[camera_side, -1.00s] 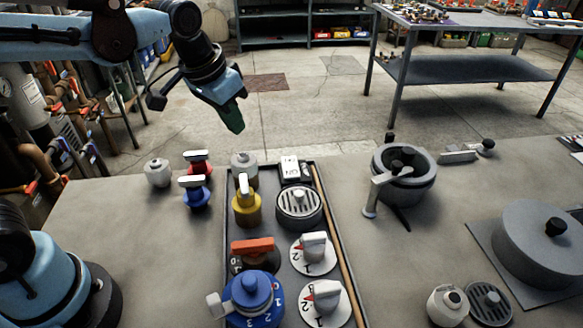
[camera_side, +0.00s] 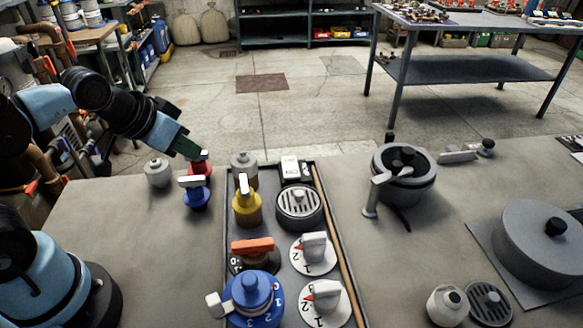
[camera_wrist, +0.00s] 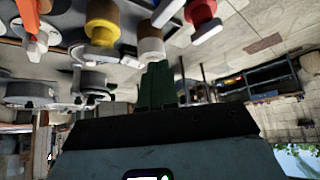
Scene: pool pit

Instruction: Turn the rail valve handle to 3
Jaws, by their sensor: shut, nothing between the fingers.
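Several valve handles stand on the table, and I cannot tell which is the rail valve. A blue dial (camera_side: 253,312) with the digits 1, 2 and 3 has a pale lever pointing left. Two white numbered dials (camera_side: 314,268) carry grey handles. An orange bar handle (camera_side: 252,246) sits on a dark numbered base. A yellow valve (camera_side: 246,208) stands behind them. My gripper (camera_side: 189,149), with green fingers, is shut and empty, beside the red valve (camera_side: 203,166) at the back left. The closed fingers (camera_wrist: 156,85) also show in the wrist view.
A blue valve (camera_side: 196,196) and a grey knob (camera_side: 158,173) stand near my gripper. A dark tray (camera_side: 229,215) holds the dials. A grey pot-like fitting with a lever (camera_side: 405,180) stands to its right.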

